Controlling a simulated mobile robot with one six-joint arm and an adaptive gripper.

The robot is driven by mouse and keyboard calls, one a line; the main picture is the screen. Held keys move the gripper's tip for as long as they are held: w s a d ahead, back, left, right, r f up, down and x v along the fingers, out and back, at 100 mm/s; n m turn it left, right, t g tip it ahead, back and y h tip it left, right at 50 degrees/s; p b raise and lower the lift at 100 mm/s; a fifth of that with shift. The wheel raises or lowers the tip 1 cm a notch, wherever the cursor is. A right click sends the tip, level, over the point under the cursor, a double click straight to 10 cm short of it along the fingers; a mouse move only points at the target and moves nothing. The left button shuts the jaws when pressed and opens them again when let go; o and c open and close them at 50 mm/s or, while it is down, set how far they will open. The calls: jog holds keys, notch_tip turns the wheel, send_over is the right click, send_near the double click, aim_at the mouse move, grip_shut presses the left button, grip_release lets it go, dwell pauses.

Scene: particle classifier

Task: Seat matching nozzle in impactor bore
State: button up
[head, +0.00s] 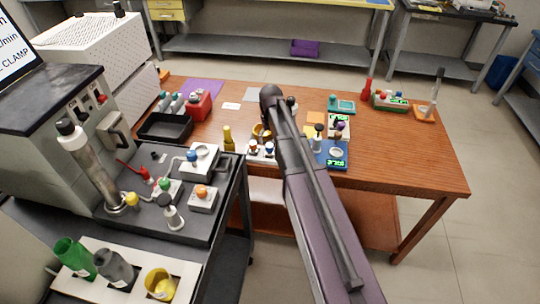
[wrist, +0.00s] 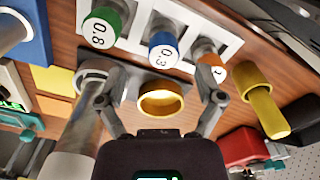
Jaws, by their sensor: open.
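My gripper (wrist: 160,98) is open in the wrist view, with one finger on each side of a gold ring-shaped piece (wrist: 160,108) with a dark opening. I cannot tell whether the fingers touch it or whether it is the bore. Beyond it a white rack (wrist: 226,44) holds nozzles: green marked 0.8 (wrist: 99,29), blue marked 0.3 (wrist: 164,50) and orange marked 1 (wrist: 211,65). A grey metal cylinder (wrist: 82,122) stands left of the fingers, partly hidden. In the head view the rack (head: 262,156) is on the brown table, and my arm hides most of the gripper.
A yellow bottle-like piece (wrist: 262,100) and a red device (wrist: 245,147) lie to the right in the wrist view. The head view shows a black tray (head: 165,128), a blue-based device (head: 330,158) and a teal device (head: 341,104) on the table.

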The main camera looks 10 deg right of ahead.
aim_at(270, 145)
jog(key=shift+f, duration=0.35)
jog(key=shift+a+f+b, duration=0.2)
jog(key=shift+f+b, duration=2.35)
jog(key=shift+b, duration=0.2)
jog(key=shift+c, duration=0.2)
grip_shut()
